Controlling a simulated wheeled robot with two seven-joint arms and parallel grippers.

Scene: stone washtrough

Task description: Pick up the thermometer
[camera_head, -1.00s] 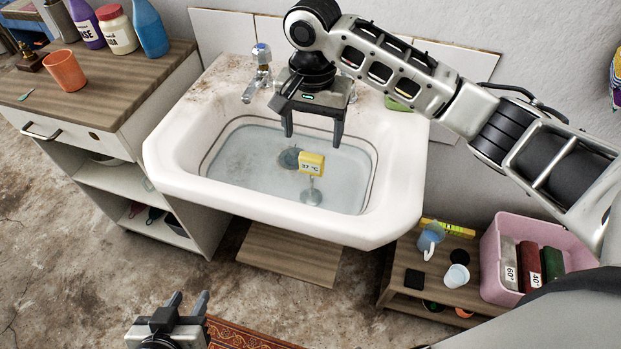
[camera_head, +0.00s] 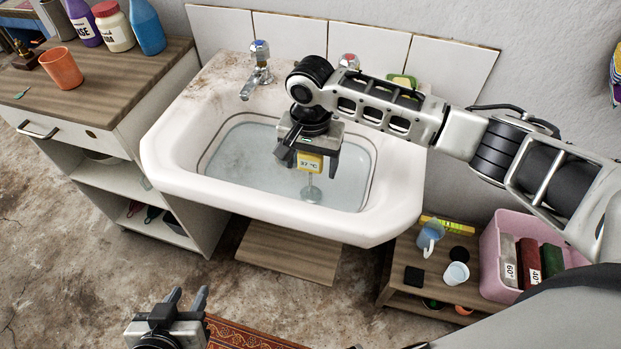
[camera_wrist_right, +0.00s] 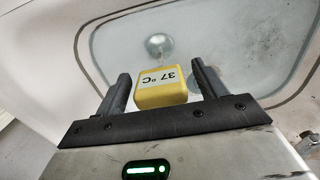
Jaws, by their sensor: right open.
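The thermometer (camera_head: 311,163) is a yellow block with a white "37 °C" label, in the water of the white stone sink (camera_head: 160,160). A pale stem with a round foot shows below it in the head view. In the right wrist view the yellow block (camera_wrist_right: 160,88) lies between the two fingers of my right gripper (camera_wrist_right: 162,92), with a gap on each side. My right gripper (camera_head: 308,165) is open over the sink, its fingers around the block without visible contact. My left gripper (camera_head: 187,300) is open and empty, low in front of the sink.
Two taps, one at the left (camera_head: 260,70) and one behind my right arm (camera_head: 349,62), stand at the sink's back. A wooden-topped cabinet (camera_head: 110,80) with bottles is at left. A low shelf (camera_head: 400,260) and pink crate (camera_head: 490,255) stand at right.

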